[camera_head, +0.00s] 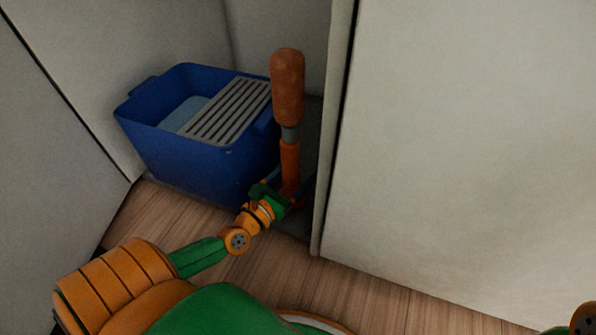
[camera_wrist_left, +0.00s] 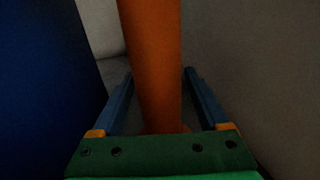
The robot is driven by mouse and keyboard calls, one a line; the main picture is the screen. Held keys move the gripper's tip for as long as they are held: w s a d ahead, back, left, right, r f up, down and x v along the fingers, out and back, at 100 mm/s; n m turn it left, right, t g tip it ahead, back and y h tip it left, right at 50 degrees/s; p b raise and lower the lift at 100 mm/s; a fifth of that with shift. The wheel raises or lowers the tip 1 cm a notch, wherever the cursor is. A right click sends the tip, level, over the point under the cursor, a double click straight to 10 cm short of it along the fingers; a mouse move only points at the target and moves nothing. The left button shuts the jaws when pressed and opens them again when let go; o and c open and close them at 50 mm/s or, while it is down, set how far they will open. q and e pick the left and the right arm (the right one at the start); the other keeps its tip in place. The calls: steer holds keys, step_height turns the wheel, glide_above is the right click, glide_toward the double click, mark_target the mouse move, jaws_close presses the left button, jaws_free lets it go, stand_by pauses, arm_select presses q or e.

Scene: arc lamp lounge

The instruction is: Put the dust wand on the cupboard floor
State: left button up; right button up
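The dust wand stands upright in the cupboard, with a brown head (camera_head: 287,85) on top and an orange handle (camera_head: 290,165) below. Its foot is partly hidden by my gripper, so contact with the cupboard floor (camera_head: 296,225) is hard to see. My left gripper (camera_head: 284,195) is low around the handle. In the left wrist view the orange handle (camera_wrist_left: 155,70) stands between the two blue fingers (camera_wrist_left: 158,80). Gaps show beside it, so the fingers look open around it. My right gripper is not in view.
A blue bucket (camera_head: 200,160) with a grey slatted grid (camera_head: 228,110) stands left of the wand, close to my gripper. A pale cupboard side or door edge (camera_head: 333,130) is close on the right. Wooden flooring (camera_head: 370,295) lies in front.

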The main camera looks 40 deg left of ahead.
arm_select(q)
steer(key=s+p, duration=0.3)
steer(key=s, duration=0.9)
steer(key=shift+a+r, duration=0.15)
